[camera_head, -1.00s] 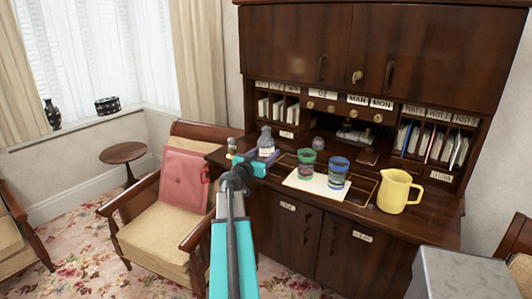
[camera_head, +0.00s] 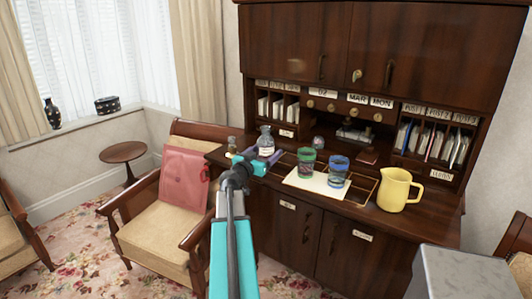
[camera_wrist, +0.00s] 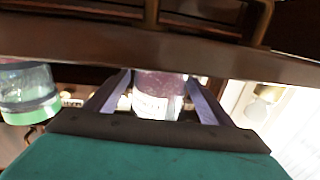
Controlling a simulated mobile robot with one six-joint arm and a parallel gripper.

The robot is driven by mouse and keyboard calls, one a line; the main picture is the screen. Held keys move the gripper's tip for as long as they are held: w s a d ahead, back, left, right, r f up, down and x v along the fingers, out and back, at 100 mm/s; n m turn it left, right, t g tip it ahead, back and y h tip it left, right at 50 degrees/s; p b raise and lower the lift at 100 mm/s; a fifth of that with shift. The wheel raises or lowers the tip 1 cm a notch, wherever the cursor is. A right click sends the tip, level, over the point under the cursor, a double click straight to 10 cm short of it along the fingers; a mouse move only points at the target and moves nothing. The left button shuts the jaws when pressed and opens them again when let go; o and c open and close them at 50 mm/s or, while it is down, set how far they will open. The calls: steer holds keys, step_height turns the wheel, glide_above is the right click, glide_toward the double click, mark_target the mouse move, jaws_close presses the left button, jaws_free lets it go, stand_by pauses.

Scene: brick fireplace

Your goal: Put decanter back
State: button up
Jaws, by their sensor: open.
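The decanter (camera_head: 265,140) is a clear glass bottle with a white label. It stands upright on the left part of the wooden desk. My gripper (camera_head: 257,155) is open at the decanter, low on its near side. In the wrist view the decanter (camera_wrist: 157,100) shows between the two purple fingers, one on each side. A gap shows beside the fingers, and I cannot tell if either touches the glass. The decanter's lower part is partly hidden by my gripper.
A small bottle (camera_head: 232,145) stands left of the decanter. A green-banded glass (camera_head: 306,162) and a blue-banded glass (camera_head: 338,171) stand on white paper to the right, then a yellow jug (camera_head: 398,190).

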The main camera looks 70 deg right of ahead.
steer(key=shift+r, duration=0.15)
steer(key=w+a+b, duration=0.1)
steer(key=a+b, duration=0.2)
steer(key=a, duration=0.9)
steer(key=shift+w, duration=0.35)
stand_by(0.5)
